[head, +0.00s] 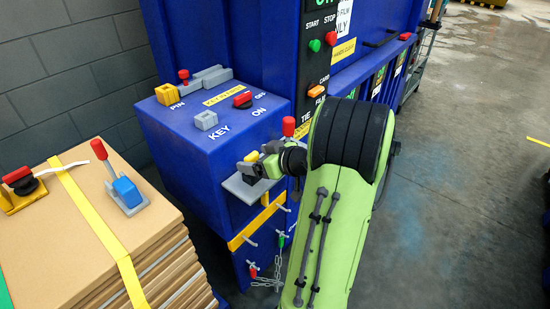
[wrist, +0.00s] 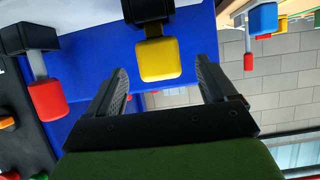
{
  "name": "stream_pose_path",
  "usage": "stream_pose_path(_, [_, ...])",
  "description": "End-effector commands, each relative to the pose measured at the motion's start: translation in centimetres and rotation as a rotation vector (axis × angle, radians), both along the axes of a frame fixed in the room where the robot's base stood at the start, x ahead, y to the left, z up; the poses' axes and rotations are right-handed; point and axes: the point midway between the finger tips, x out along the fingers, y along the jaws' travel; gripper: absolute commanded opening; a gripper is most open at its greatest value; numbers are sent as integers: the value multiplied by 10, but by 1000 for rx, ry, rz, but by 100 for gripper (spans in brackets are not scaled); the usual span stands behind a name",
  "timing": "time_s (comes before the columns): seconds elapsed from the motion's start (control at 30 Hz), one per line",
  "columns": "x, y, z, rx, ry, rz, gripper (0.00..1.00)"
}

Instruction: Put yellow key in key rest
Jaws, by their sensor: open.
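The yellow key (head: 252,156) is by a grey ledge on the front of the blue machine box. In the wrist view, the yellow key (wrist: 158,60) has a dark part behind it and lies between the two fingers, with gaps on both sides. My gripper (head: 256,166) is open around it and partly hides it in the head view. A grey block (head: 205,120) beside the word KEY sits on the box's top. I cannot tell for sure whether this block or the grey ledge (head: 240,190) is the key rest.
A red switch (head: 243,100) and a grey pin latch (head: 207,77) are on the box top. A red-knobbed lever (head: 289,127) stands close to my gripper. Stacked cardboard (head: 75,225) with a blue clamp (head: 128,192) is at left. Open floor lies at right.

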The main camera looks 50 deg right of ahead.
Motion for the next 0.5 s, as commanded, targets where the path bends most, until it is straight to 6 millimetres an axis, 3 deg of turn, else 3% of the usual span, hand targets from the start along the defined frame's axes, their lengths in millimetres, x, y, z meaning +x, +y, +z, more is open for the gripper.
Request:
stream_pose_path(0.3, [-83, -4, 42, -3, -2, -7, 85])
stream_pose_path(0.5, [-114, -4, 57, -3, -1, -3, 85])
